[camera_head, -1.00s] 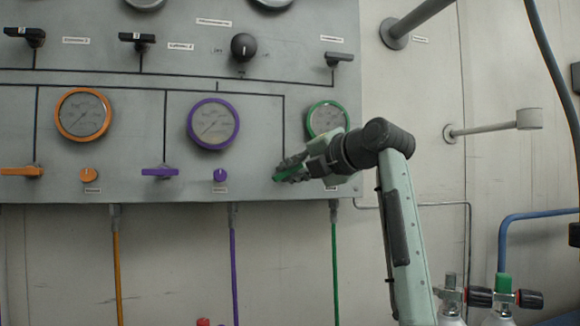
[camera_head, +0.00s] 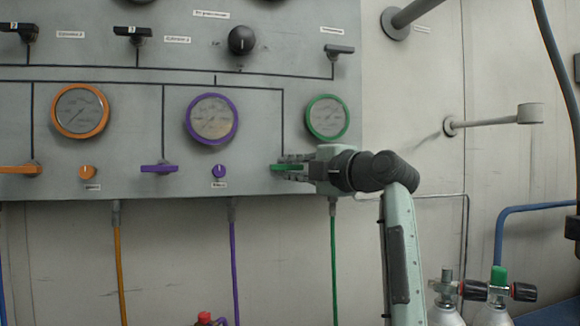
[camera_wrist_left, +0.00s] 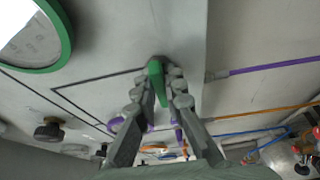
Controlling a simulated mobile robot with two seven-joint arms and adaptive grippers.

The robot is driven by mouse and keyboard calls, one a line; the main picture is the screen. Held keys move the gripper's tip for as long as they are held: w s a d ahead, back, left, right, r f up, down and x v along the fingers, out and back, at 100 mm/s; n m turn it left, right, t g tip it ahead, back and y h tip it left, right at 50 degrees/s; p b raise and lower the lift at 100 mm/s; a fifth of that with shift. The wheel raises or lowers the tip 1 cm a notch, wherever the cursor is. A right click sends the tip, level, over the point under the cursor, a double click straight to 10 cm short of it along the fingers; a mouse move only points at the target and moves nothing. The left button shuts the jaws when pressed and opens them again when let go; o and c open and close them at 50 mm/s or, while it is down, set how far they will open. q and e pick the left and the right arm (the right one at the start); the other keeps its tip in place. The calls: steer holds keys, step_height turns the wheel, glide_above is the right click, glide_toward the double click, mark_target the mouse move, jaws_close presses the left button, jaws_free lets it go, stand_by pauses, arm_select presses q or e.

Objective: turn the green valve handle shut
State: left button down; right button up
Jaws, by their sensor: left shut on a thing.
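The green valve handle (camera_head: 285,168) is a small lever low on the grey panel, left of and below the green-ringed gauge (camera_head: 327,118). It lies about level in the head view. My left gripper (camera_head: 293,166) reaches it from the right and is shut on it. In the left wrist view the handle (camera_wrist_left: 155,80) sits between the two fingers of the gripper (camera_wrist_left: 165,87), and its green tip shows. The fingers partly hide the handle and its mount. My right gripper is in neither view.
Left of my gripper are a level purple lever (camera_head: 159,169) and a small purple knob (camera_head: 219,171). Purple (camera_head: 234,265) and green (camera_head: 334,265) hoses hang below the panel. Cylinders with valves (camera_head: 500,290) stand at lower right. The wall below the panel is mostly open.

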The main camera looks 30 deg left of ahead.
arm_select(q)
steer(key=c, duration=1.6)
jaws_free()
steer(key=v, duration=1.2)
